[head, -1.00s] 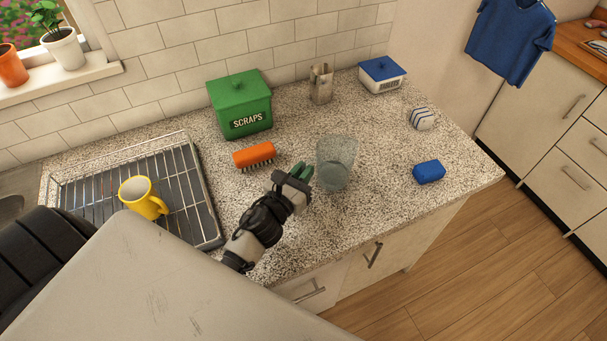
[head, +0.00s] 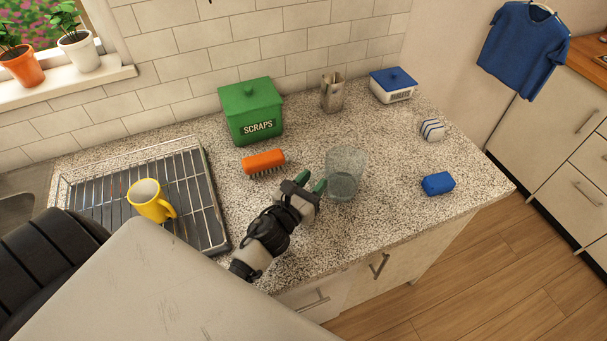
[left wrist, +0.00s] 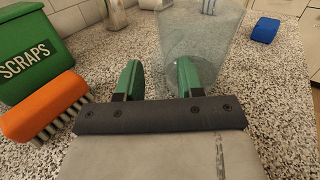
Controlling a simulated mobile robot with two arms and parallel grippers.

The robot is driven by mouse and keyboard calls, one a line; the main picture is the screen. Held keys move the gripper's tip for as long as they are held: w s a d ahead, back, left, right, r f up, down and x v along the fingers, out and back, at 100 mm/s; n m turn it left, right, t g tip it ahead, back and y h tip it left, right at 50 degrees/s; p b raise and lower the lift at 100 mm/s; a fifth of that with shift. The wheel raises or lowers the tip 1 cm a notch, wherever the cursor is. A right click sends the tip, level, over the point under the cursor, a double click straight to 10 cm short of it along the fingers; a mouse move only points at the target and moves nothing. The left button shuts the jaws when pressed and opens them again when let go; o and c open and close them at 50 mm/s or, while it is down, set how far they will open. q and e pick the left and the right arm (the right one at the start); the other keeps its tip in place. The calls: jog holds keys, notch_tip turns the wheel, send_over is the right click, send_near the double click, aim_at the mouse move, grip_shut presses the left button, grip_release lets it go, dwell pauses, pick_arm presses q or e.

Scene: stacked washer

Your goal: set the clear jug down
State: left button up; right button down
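The clear jug (head: 345,177) stands upright on the speckled countertop, right of the orange brush. It also shows in the left wrist view (left wrist: 200,45), beyond the fingertips and to the right of centre. My left gripper (head: 312,184) is close to the jug's left side in the head view. In the left wrist view its two green fingertips (left wrist: 160,80) are apart with bare counter between them. The right fingertip overlaps the jug in that view; whether it touches the glass I cannot tell. My right gripper is in neither view.
An orange brush (head: 264,162) and a green scraps bin (head: 251,108) stand left of the jug. A blue block (head: 438,184) lies right. A wire rack (head: 215,215) holds a yellow mug (head: 150,201). Counter between jug and blue block is clear.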

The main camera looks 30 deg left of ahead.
pick_arm(q)
jog(key=s+b, duration=0.1)
jog(key=s, duration=0.2)
jog(key=s+b, duration=0.1)
jog(key=s, duration=0.3)
jog(key=s+b, duration=0.2)
jog(key=s, duration=0.1)
jog(key=shift+s+a+f, duration=0.2)
jog(key=shift+s+a, duration=0.15)
jog(key=shift+a, duration=0.05)
jog(key=shift+s+r, duration=0.15)
jog(key=shift+s, duration=0.5)
